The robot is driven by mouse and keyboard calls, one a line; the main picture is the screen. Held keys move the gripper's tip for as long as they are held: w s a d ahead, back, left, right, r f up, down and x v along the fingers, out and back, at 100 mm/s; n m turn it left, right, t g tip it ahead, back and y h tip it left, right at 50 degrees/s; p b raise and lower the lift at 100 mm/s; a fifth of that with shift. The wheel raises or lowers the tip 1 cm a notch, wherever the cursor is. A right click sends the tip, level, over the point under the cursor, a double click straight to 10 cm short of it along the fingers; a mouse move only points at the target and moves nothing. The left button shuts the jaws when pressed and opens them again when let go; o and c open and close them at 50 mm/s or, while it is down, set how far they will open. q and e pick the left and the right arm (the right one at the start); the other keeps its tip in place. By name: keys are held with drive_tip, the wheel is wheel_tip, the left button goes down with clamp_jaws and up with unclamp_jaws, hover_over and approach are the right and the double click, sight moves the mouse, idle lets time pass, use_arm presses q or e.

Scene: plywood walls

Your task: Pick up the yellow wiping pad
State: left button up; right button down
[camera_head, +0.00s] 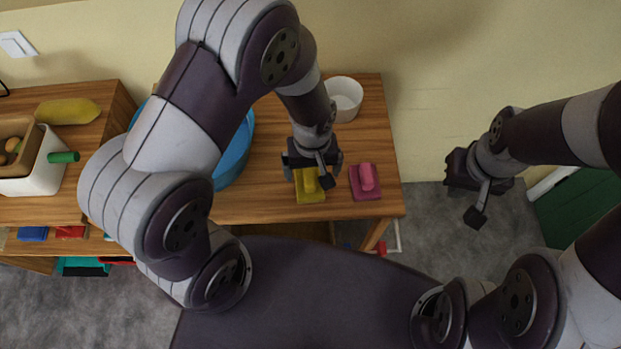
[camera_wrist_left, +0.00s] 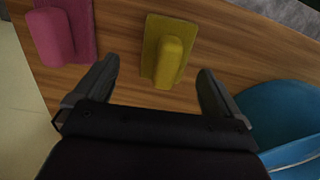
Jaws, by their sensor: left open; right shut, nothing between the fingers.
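The yellow wiping pad (camera_head: 309,195) lies on the wooden table, with a raised yellow grip along its top. In the left wrist view the yellow pad (camera_wrist_left: 168,50) sits ahead of and between the two fingers, with bare wood around it. My left gripper (camera_head: 312,170) is open just above the pad and covers its far part in the head view; its fingers also show in the left wrist view (camera_wrist_left: 158,88). Nothing is between the fingertips that I can see as held. My right gripper (camera_head: 472,190) is shut and empty, out over the floor to the right of the table.
A pink pad (camera_head: 366,182) lies just right of the yellow one. A blue basin (camera_head: 236,150) stands left of it, partly behind my left arm. A white bowl (camera_head: 345,96) stands at the back of the table (camera_head: 375,130). A second wooden unit with a white box (camera_head: 48,165) is far left.

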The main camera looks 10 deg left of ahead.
sight(309, 175)
use_arm(q)
drive_tip(key=f, duration=0.2)
drive_tip(key=s+f, duration=0.1)
drive_tip(key=shift+a, duration=0.35)
drive_tip(key=shift+w+d+f, duration=0.1)
drive_tip(key=shift+w+f, duration=0.15)
drive_tip(key=shift+f, duration=0.25)
drive_tip(key=c, duration=1.1)
drive_tip(key=shift+r, duration=0.1)
drive_tip(key=shift+c, duration=0.2)
drive_tip(key=shift+r, duration=0.6)
wheel_tip(309, 175, up, 3)
drive_tip(key=s+d+r, duration=0.6)
drive_tip(key=s+d, duration=0.1)
drive_tip(key=d, duration=0.1)
drive_tip(key=shift+s+d+r, duration=0.35)
drive_tip(key=shift+s+r, duration=0.05)
